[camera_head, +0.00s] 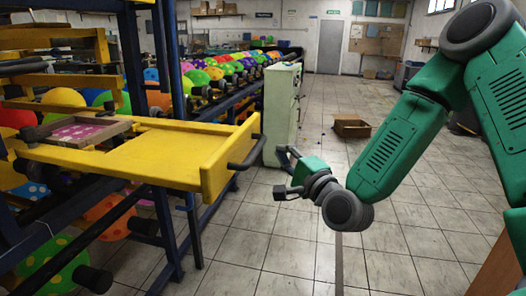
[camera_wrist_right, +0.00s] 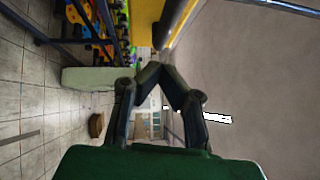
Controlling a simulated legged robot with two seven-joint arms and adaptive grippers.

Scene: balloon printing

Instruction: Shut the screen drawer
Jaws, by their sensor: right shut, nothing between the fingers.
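The yellow screen drawer (camera_head: 165,152) sticks out toward the right from the blue-framed machine in the head view. Its front panel carries a black bar handle (camera_head: 247,152). A framed screen with a pink pattern (camera_head: 88,131) lies at its inner end. My right gripper (camera_head: 283,172) is just right of the handle, apart from it, shut and empty. In the right wrist view, the drawer (camera_wrist_right: 145,20) shows at the top, beyond the fingertips (camera_wrist_right: 160,72). My left gripper is out of view.
Blue posts (camera_head: 135,70) and racks of colorful balloons (camera_head: 215,68) stand behind the drawer. A pale green cabinet (camera_head: 281,110) stands behind my right gripper. An open cardboard box (camera_head: 351,126) lies on the tiled floor, which is mostly clear in the middle.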

